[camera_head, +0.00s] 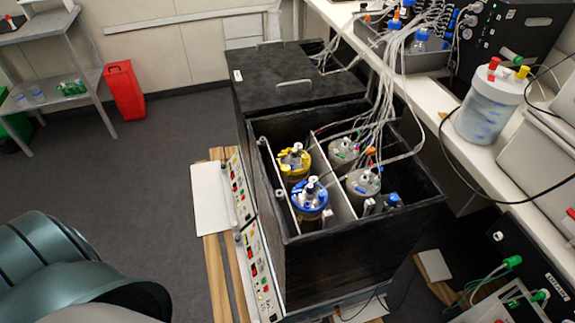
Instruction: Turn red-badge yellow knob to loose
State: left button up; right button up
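A vessel with a yellow top (294,162) stands upright in the open black shaker box (345,250), in its left compartment. The yellow parts sit around its rim. They are too small to tell a single knob, a red badge or whether anything is tight or loose. A vessel with a blue top (309,197) stands just in front of it. Neither gripper shows. Only a teal and grey part of my own arm fills the lower left corner, well apart from the box.
Two grey-topped vessels (343,152) (363,184) with tubes stand in the right compartment, behind a light divider. Control panels (264,275) line the box's left side. A white bench (470,165) with a tubed container (487,110) stands right.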

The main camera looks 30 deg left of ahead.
aim_at(285, 170)
jog(key=k, duration=0.6)
jog(key=u, duration=1.95)
jog(key=k, duration=0.05)
